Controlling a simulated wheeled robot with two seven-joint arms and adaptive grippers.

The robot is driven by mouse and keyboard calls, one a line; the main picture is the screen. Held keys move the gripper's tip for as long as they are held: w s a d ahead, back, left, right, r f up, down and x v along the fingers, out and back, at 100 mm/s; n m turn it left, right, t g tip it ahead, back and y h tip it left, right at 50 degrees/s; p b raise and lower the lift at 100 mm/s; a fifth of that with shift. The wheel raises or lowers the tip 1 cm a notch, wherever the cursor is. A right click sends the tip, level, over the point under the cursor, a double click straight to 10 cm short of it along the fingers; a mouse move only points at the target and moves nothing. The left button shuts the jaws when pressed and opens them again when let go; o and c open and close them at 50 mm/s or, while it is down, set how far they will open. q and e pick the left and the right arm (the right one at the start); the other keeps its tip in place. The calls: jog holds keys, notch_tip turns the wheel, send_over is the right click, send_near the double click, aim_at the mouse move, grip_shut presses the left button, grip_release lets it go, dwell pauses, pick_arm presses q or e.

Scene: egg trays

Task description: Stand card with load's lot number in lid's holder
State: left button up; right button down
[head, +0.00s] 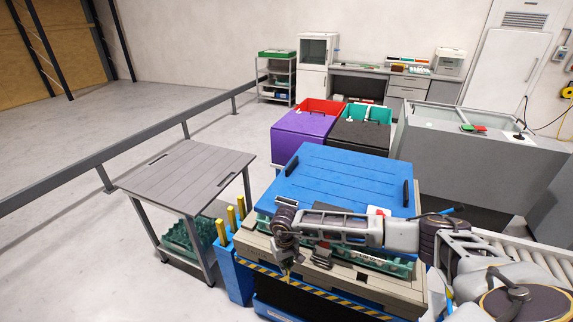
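The blue lid (345,178) lies flat on top of the stack in front of me, with a dark handle at its left and right ends. A small white and red piece (377,211) shows at its near edge, partly behind my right arm; I cannot tell whether it is a card or a holder. No lot number is readable. My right gripper (287,274) hangs down in front of the stack's near left side; its fingers are too small to tell open from shut. My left gripper is out of view.
Green egg trays (392,264) show under the lid, above a grey-beige deck (345,277) with a striped edge. A small dark block (322,258) sits near the gripper. A grey table (188,175) stands left, yellow-topped posts (232,219) between. Purple (303,137) and black-lidded bins (360,137) stand behind.

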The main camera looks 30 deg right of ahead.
jog(key=w+d+r+m+p, duration=0.1)
jog(key=w+d+r+p, duration=0.15)
jog(key=r, duration=0.45)
jog(key=w+d+r+m+p, duration=0.1)
jog(key=w+d+r, duration=0.25)
jog(key=r, duration=0.35)
jog(key=w+d+r+m+p, duration=0.1)
jog(key=w+d+r+p, duration=0.1)
jog(key=w+r, duration=0.35)
jog(key=s+d+r+m, duration=0.1)
jog(key=s+r+m, duration=0.2)
jog(key=m, duration=0.8)
jog(key=s+d+r+m, duration=0.1)
jog(key=s+r+m, duration=0.3)
jog(key=m, duration=0.8)
jog(key=shift+s+m, duration=0.3)
jog(key=shift+s, duration=0.05)
jog(key=shift+m, duration=0.5)
